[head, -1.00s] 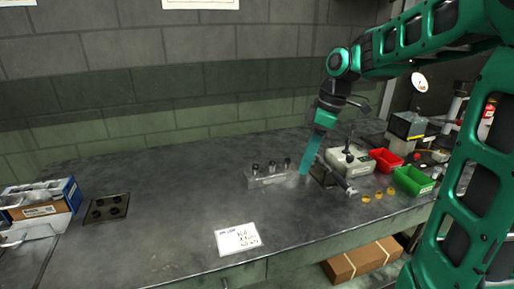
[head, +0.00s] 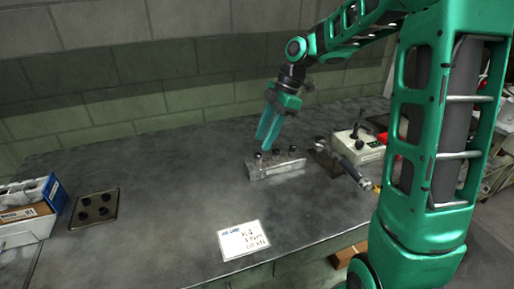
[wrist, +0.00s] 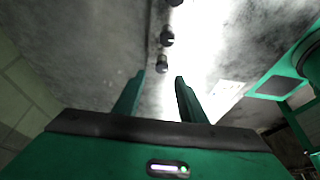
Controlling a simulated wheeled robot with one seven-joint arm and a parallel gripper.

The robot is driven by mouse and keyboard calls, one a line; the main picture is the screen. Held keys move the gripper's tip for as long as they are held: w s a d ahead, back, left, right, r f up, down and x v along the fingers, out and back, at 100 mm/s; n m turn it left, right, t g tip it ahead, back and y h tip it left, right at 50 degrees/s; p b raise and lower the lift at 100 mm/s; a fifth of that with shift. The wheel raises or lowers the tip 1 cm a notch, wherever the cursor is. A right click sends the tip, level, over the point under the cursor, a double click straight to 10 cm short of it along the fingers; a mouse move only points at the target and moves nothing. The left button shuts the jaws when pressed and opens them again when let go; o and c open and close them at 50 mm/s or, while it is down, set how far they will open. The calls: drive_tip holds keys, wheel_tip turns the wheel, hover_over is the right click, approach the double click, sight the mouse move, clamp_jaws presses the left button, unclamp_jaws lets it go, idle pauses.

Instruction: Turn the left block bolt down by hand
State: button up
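A grey metal block (head: 275,171) stands on the bench with several dark-headed bolts in its top. The left block bolt (head: 258,156) is the one nearest my fingertips, with the other bolts to its right. My gripper (head: 264,144) points down over the left end of the block. In the wrist view my gripper (wrist: 160,76) is open, its two fingers apart with nothing between them. The nearest bolt head (wrist: 162,64) shows just beyond the gap between the tips, and another bolt head (wrist: 167,38) lies farther on. I cannot tell the exact height between tips and bolt.
A torque-wrench-like tool (head: 355,173) lies right of the block, near a pale box with a lever (head: 356,149). A dark plate (head: 95,208) with several knobs and a blue-white box (head: 30,205) are at left. The bench between is clear.

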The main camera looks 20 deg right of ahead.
sight(257, 155)
drive_tip(key=shift+x, duration=2.15)
drive_tip(key=shift+s+d, duration=0.1)
clamp_jaws()
